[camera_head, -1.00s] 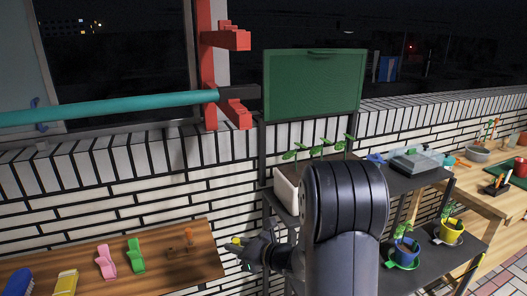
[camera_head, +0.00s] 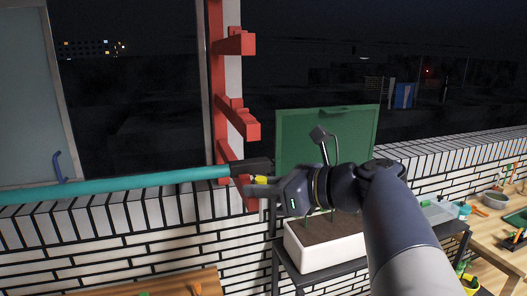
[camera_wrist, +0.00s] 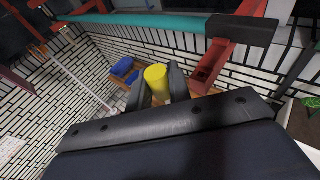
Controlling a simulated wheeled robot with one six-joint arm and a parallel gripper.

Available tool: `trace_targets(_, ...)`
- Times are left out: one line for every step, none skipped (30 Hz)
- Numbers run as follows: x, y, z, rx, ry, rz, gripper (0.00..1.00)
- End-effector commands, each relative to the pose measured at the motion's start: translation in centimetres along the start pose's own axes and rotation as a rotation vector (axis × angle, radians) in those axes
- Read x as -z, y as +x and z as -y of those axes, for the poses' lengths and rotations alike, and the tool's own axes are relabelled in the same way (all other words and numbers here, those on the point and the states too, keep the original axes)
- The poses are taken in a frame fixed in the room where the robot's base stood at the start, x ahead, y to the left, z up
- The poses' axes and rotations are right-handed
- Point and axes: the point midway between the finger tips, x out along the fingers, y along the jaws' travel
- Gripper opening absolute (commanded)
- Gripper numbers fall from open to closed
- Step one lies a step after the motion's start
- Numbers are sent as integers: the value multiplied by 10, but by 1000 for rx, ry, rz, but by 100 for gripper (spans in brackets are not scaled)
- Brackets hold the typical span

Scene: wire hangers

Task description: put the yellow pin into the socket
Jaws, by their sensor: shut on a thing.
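The yellow pin (camera_head: 261,180) is held between the fingers of my gripper (camera_head: 254,184), just in front of the red upright. In the wrist view the pin (camera_wrist: 156,77) shows its round yellow end between two dark fingers, shut on it. A teal bar (camera_head: 120,188) ends in a dark sleeve (camera_head: 250,166) at the red bracket, close to the pin. In the wrist view the dark sleeve (camera_wrist: 241,31) lies beyond and to the right of the pin. I cannot make out the socket for certain; my gripper covers part of the bracket area.
The red upright (camera_head: 221,80) carries jutting red arms (camera_head: 236,43). A white planter (camera_head: 325,248) and a green board (camera_head: 350,140) stand right of it, behind my arm. A wooden board (camera_head: 180,284) lies below.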

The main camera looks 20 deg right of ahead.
Motion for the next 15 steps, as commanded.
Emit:
trace_targets(-16, -10, -7, 14, -3, 2, 0)
trace_targets(-20, -13, -10, 18, -2, 1, 0)
trace_targets(-25, -17, -14, 25, 2, 1, 0)
trace_targets(-28, -19, -16, 28, 3, 0, 0)
trace_targets(-30, -21, -18, 32, 5, 0, 0)
trace_targets(-32, -23, -19, 36, 7, 0, 0)
trace_targets(-33, -24, -20, 38, 8, 0, 0)
trace_targets(-33, -25, -20, 39, 9, 0, 0)
trace_targets(-33, -25, -21, 40, 10, 0, 0)
trace_targets(-33, -25, -21, 40, 11, 0, 0)
trace_targets(-33, -25, -21, 40, 11, 0, 0)
trace_targets(-33, -25, -21, 40, 11, 0, 0)
trace_targets(-33, -25, -21, 40, 11, 0, 0)
trace_targets(-33, -25, -21, 40, 11, 0, 0)
trace_targets(-33, -25, -21, 40, 11, 0, 0)
